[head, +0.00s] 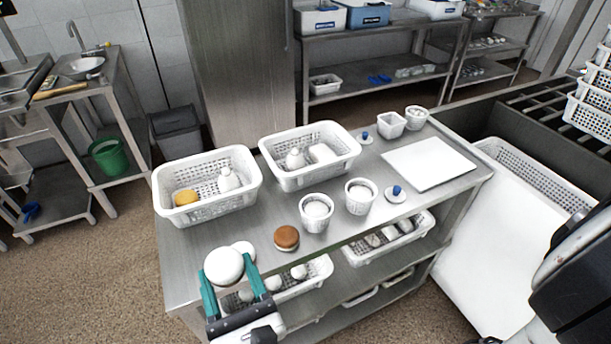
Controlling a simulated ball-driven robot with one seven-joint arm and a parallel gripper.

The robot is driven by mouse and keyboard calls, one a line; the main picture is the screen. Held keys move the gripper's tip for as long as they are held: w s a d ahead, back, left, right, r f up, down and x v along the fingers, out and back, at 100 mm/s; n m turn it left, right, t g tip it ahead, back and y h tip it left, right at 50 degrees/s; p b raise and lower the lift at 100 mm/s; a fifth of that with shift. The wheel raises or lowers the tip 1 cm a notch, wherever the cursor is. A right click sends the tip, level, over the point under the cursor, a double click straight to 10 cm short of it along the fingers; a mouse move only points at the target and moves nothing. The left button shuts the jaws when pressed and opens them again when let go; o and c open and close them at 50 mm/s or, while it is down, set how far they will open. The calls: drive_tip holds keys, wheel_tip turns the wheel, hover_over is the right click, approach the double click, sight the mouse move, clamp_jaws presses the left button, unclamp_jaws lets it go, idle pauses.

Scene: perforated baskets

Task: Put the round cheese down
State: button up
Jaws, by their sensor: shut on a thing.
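My gripper (230,278), with teal fingers, is at the front left corner of the steel table (240,225). It is shut on a white round cheese (223,263). The cheese sits between the fingertips; its underside is hidden, so I cannot tell whether it touches the table top. A second white round piece (244,247) shows partly behind it. A brown and orange round cheese (287,238) lies on the table to the right of my gripper, apart from it.
Two white perforated baskets (168,174) (352,150) stand at the back, holding white pieces; the left one also has a yellow piece (186,197). Two white cups (316,225) (347,197) stand right of the brown cheese. A white board (430,163) lies at the right. Bare table lies left of the brown cheese.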

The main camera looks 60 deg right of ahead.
drive_tip(key=shift+w+d+r, duration=0.1)
drive_tip(key=shift+d+r, duration=0.05)
drive_tip(key=shift+d, duration=0.05)
drive_tip(key=w+f, duration=0.4)
drive_tip(key=w, duration=0.4)
hover_over(192, 285)
drive_tip(key=f+b, duration=0.1)
drive_tip(key=f, duration=0.4)
drive_tip(key=shift+s+f, duration=0.2)
drive_tip(key=f, duration=0.3)
drive_tip(key=shift+w, duration=0.25)
drive_tip(key=shift+f, duration=0.3)
drive_tip(key=shift+f+b, duration=0.1)
drive_tip(key=shift+b, duration=0.2)
drive_tip(key=shift+f+b, duration=0.3)
drive_tip(key=shift+f, duration=0.05)
drive_tip(key=shift+f, duration=0.15)
